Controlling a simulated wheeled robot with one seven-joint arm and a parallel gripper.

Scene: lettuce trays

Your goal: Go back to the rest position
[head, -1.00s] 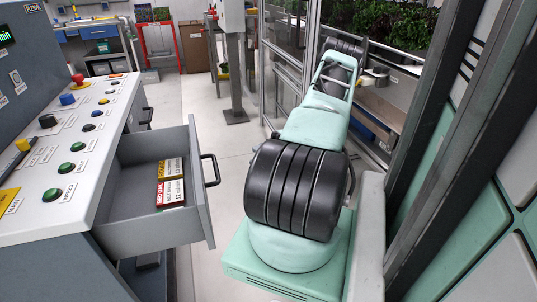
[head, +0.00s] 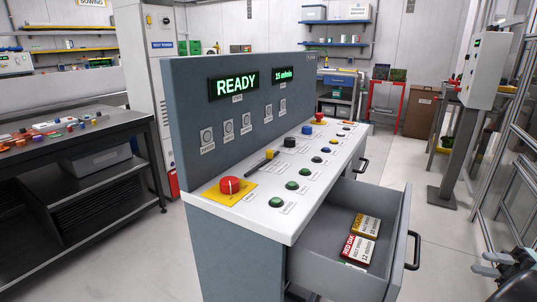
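My gripper (head: 482,263) shows at the bottom right edge of the head view, partly cut off by the frame. Its two pale fingers point left and stand apart, with nothing seen between them. It is over the floor, to the right of the open drawer (head: 399,232). The rest of my arm is out of view.
The control console (head: 235,240) stands in the middle, with buttons on its sloped top and a lit READY display (head: 237,86). Its drawer juts out to the right, holding labelled cards (head: 360,248). A dark workbench (head: 60,158) is at left. Floor (head: 425,190) is clear beyond the drawer.

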